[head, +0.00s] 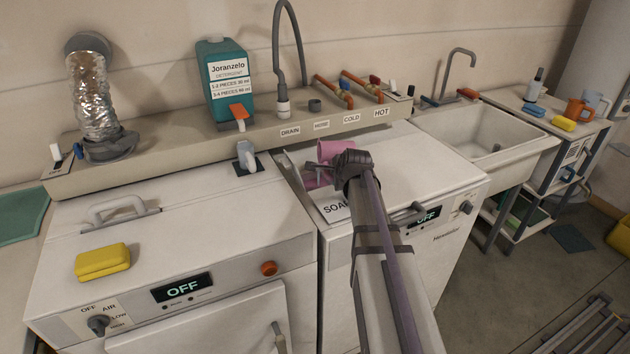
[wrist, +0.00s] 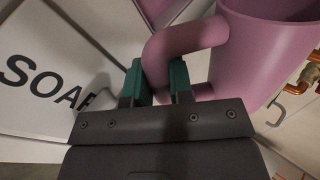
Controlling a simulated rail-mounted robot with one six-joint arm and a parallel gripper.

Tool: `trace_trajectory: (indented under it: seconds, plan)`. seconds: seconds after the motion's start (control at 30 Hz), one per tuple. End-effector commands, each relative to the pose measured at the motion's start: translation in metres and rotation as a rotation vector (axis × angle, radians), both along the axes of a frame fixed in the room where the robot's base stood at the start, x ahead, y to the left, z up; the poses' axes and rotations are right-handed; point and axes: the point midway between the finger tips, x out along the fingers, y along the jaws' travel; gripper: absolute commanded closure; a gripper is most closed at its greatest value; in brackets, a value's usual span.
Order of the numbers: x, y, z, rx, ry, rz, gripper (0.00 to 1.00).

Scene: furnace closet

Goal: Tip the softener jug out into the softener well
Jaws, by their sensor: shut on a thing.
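My gripper (wrist: 163,85) is shut on the handle of a pink jug (wrist: 262,50), with its green fingertips on either side of the handle. In the head view the jug (head: 334,149) is held above the right-hand machine by the open soap drawer (head: 298,178), partly hidden by my gripper (head: 328,171). The jug looks tilted in the head view; its contents do not show. A second pink surface (wrist: 158,8) shows at the top of the wrist view, beside the SOAP panel (wrist: 45,80); I cannot tell whether it is the softener well.
A teal detergent bottle (head: 226,85) stands on the back ledge, with a grey cup (head: 247,154) below its spout. A hose (head: 283,70) and copper pipes (head: 335,90) rise behind the drawer. A yellow sponge (head: 102,261) lies on the left machine. A sink (head: 490,140) is at right.

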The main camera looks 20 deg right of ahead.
Motion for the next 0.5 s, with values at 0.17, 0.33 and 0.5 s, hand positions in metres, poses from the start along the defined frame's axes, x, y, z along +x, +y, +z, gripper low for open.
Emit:
trace_trajectory:
  seconds: [0.17,0.33,0.5]
  plan:
    - [0.0006,0.0001,0.0013,-0.019,0.004,0.000,1.00]
    - [0.0008,0.0000,0.0023,-0.038,0.007,0.000,1.00]
    - [0.0002,-0.0001,0.0030,-0.056,0.012,0.001,1.00]
